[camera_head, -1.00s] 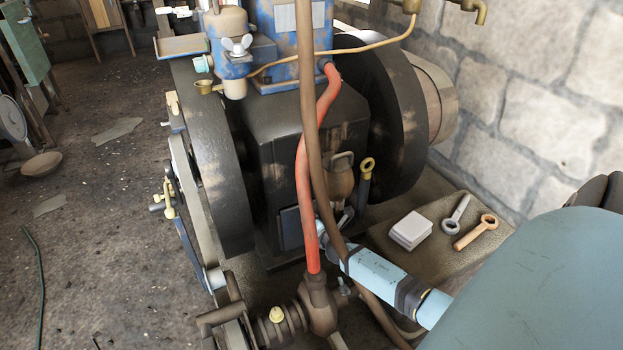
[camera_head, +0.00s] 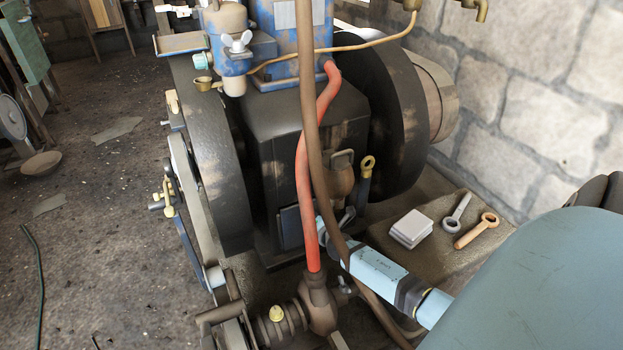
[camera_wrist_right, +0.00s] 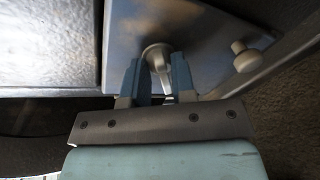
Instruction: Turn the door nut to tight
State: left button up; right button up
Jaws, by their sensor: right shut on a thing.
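The door nut (camera_wrist_right: 157,55) is a pale metal piece with a rounded head and a narrow wing, in front of a smooth grey-blue door plate (camera_wrist_right: 195,45). My right gripper (camera_wrist_right: 158,68) is shut on it, with one blue finger on each side. In the head view, my right arm reaches in from the right, low in front of the engine. Its gripper end (camera_head: 324,236) is partly hidden behind the red and brown hoses, beside a dark blue panel (camera_head: 291,228). The nut cannot be made out clearly there. My left gripper is not in view.
The red hose (camera_head: 304,190) and brown hose (camera_head: 317,160) hang across the front. A second pale knob (camera_wrist_right: 246,57) stands to the right in the wrist view. A white block (camera_head: 411,228) and two spanners (camera_head: 476,231) lie on a ledge. A large flywheel (camera_head: 213,160) stands left.

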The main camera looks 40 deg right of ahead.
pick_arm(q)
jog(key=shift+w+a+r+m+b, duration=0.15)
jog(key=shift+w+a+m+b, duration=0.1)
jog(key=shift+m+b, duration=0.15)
pick_arm(e)
jog(key=shift+s+d+f+m+t+y, duration=0.1)
jog(key=shift+m+t+y, duration=0.25)
jog(key=shift+m, duration=0.95)
jog(key=shift+m+t+y, duration=0.15)
jog(key=shift+m+y, duration=0.3)
jog(key=shift+m, duration=0.85)
jog(key=o, duration=0.6)
